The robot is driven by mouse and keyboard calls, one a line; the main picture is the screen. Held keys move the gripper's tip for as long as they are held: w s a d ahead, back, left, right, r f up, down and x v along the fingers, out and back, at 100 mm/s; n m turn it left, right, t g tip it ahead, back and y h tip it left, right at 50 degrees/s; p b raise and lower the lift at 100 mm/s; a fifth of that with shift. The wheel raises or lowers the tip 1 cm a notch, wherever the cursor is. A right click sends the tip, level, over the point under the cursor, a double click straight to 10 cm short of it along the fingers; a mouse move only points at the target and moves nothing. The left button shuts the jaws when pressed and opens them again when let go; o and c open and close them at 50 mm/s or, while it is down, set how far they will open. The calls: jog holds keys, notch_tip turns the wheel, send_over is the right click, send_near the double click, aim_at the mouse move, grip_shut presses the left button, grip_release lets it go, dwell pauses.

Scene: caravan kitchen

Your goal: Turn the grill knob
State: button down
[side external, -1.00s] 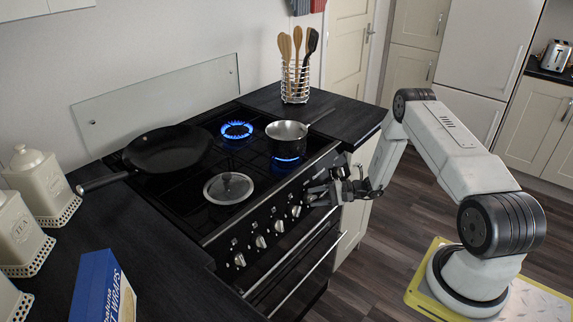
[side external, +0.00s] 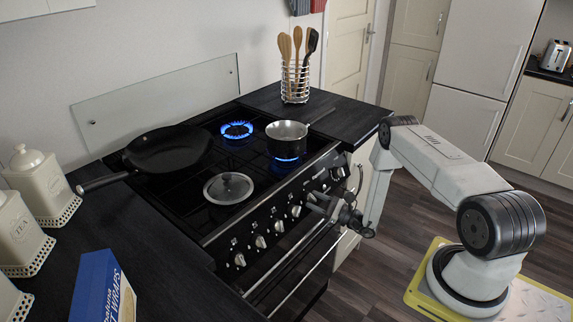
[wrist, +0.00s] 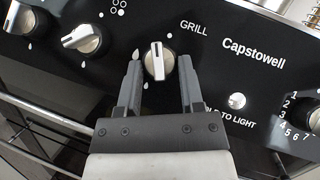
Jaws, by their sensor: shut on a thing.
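The grill knob (wrist: 158,62) is a pale, silvery knob with a raised bar that stands nearly upright in the wrist view, beside the GRILL label on the black panel. My gripper (wrist: 160,64) has one grey finger on each side of it and is shut on it, though finger contact is hard to make out. In the side external view, my gripper (side external: 314,204) is at the cooker's front panel, and its fingers hide the knob there.
Other knobs (wrist: 84,38) and an ignition button (wrist: 237,101) flank the grill knob. Oven rails (side external: 306,264) run below. A saucepan (side external: 287,131) stands over a lit blue burner; another burner (side external: 237,130) burns uncovered. A frying pan (side external: 166,150) and lid (side external: 228,188) are on the hob.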

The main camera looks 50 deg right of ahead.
jog(key=m+h, duration=0.1)
jog(key=m, duration=0.1)
jog(key=m+t+h, duration=0.1)
jog(key=m+h, duration=0.3)
jog(key=shift+a+m, duration=0.3)
jog(key=shift+m, duration=0.1)
jog(key=shift+c, duration=1.2)
grip_release()
jog(key=shift+s+f, duration=0.1)
jog(key=v, duration=0.7)
jog(key=shift+s+f, duration=0.2)
jog(key=shift+s, duration=0.05)
